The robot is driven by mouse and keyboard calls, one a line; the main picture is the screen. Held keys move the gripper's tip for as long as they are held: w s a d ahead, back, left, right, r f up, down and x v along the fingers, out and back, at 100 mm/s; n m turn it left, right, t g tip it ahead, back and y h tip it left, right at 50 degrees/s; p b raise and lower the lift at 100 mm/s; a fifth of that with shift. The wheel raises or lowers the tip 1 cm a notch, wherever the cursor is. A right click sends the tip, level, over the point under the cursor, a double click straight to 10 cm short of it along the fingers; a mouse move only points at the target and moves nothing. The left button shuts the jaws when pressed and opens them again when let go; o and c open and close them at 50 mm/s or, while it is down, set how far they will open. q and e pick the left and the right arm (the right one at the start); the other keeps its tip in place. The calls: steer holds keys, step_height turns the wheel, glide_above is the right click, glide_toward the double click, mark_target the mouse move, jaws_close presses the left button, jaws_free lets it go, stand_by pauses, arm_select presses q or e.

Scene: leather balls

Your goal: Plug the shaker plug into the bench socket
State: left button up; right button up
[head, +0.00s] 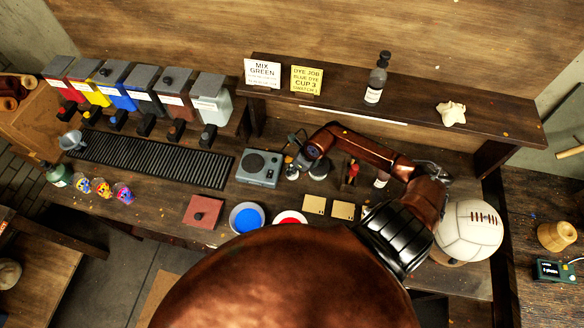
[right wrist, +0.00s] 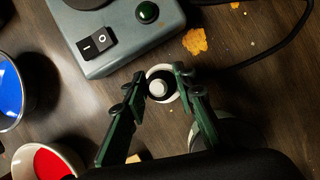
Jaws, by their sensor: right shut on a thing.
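The shaker (head: 258,168) is a grey-blue box with a round dark top, standing on the bench; its rocker switch and green button show in the right wrist view (right wrist: 125,40). A dark cable (right wrist: 282,48) runs over the bench beside it. My right gripper (head: 299,166) is just right of the shaker. In the right wrist view its green fingers (right wrist: 161,86) are shut on a small round piece (right wrist: 158,87) with a pale centre and dark ring, seen end-on. I cannot tell whether this is the plug. I cannot make out the socket. My left gripper is not in view.
A blue bowl (head: 246,217) and a red bowl (head: 290,218) stand near the front edge. A pale round container (right wrist: 207,132) is close to the right finger. A white ball (head: 469,232) sits at the right. A shelf (head: 420,117) runs behind.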

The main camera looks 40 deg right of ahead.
steer(key=shift+f+b, duration=0.45)
steer(key=shift+b, duration=0.05)
stand_by(0.7)
steer(key=o, duration=1.1)
steer(key=shift+o, duration=0.2)
steer(key=v, duration=1.2)
